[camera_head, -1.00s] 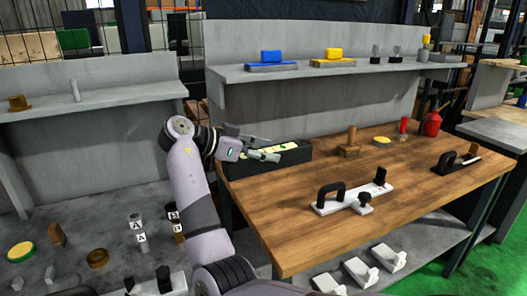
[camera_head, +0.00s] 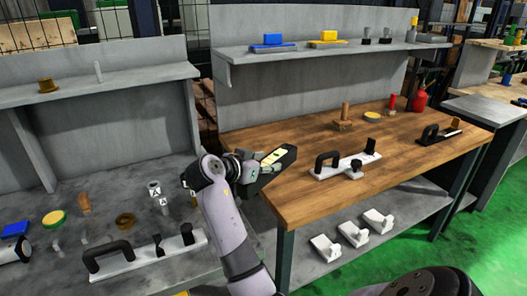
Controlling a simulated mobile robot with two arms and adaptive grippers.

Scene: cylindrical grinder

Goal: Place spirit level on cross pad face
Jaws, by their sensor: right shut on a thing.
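The spirit level, a long black block (camera_head: 284,155) with yellow-green windows on top, is at the left edge of the wooden table. My right gripper (camera_head: 253,172) is shut on its near end. The level points away and to the right, and its underside is hidden. No part is clearly recognisable as the cross pad face. A white T-shaped base (camera_head: 342,172) with a black handle and black knobs lies on the wooden table. A similar white piece (camera_head: 150,250) lies on the grey bench. My left gripper is not in view.
The wooden table (camera_head: 300,205) has bare room at its front left. A wooden block with a peg (camera_head: 343,125), a red bottle (camera_head: 419,98) and a black handled piece (camera_head: 440,133) stand farther back. The grey bench (camera_head: 110,195) at left holds several small parts.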

